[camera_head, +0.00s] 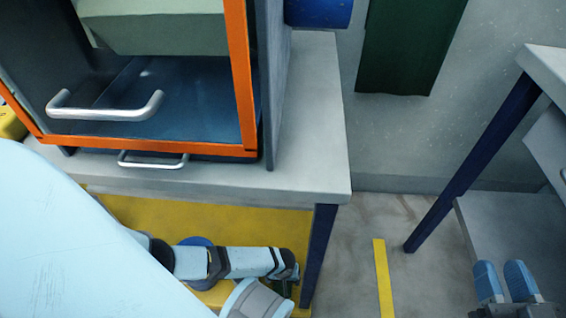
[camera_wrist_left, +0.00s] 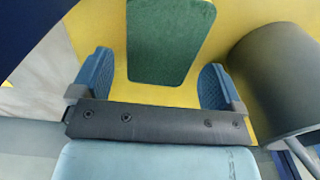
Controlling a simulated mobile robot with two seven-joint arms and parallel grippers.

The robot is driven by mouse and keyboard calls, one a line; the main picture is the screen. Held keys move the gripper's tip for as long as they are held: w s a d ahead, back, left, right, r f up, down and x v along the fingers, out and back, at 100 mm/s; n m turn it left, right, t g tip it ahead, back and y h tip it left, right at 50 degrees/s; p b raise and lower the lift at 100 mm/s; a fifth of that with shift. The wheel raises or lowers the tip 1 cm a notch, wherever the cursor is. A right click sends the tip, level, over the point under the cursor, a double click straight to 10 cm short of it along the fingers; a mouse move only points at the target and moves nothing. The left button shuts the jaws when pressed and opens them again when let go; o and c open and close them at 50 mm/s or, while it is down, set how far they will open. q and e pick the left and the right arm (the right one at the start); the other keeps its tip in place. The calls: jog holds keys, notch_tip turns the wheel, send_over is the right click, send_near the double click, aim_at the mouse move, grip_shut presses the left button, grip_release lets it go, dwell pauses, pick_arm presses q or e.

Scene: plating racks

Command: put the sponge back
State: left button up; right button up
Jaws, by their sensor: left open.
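In the left wrist view, a flat dark green piece (camera_wrist_left: 168,40) shows beyond and between the fingers of my left gripper (camera_wrist_left: 155,82), against a yellow surface. I cannot tell for sure that it is the sponge. The left gripper is open and its fingers are apart with nothing held between them. In the head view my left gripper cannot be made out. My right gripper (camera_head: 503,282) is at the lower right of the head view, with its two blue fingers apart and nothing seen between them, well away from the cabinet.
An orange-framed cabinet (camera_head: 240,80) with a silver handle (camera_head: 105,112) stands on a grey table (camera_head: 315,120); a pale green block (camera_head: 160,35) shows inside. A dark green sheet (camera_head: 410,45) hangs on the wall. A dark cylinder (camera_wrist_left: 275,80) is right of the left gripper. Another table (camera_head: 545,65) stands right.

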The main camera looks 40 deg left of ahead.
pick_arm(q)
notch_tip(320, 180, up, 5)
jog(key=shift+p, duration=1.15)
notch_tip(320, 180, up, 5)
jog(key=shift+f+p, duration=0.1)
jog(key=shift+p, duration=1.15)
pick_arm(e)
jog(key=s+r+m, duration=0.1)
jog(key=s+a+r+m, duration=0.1)
jog(key=m, duration=0.1)
jog(key=shift+s+a+h, duration=0.1)
jog(key=shift+s+h, duration=0.05)
jog(key=shift+h, duration=0.15)
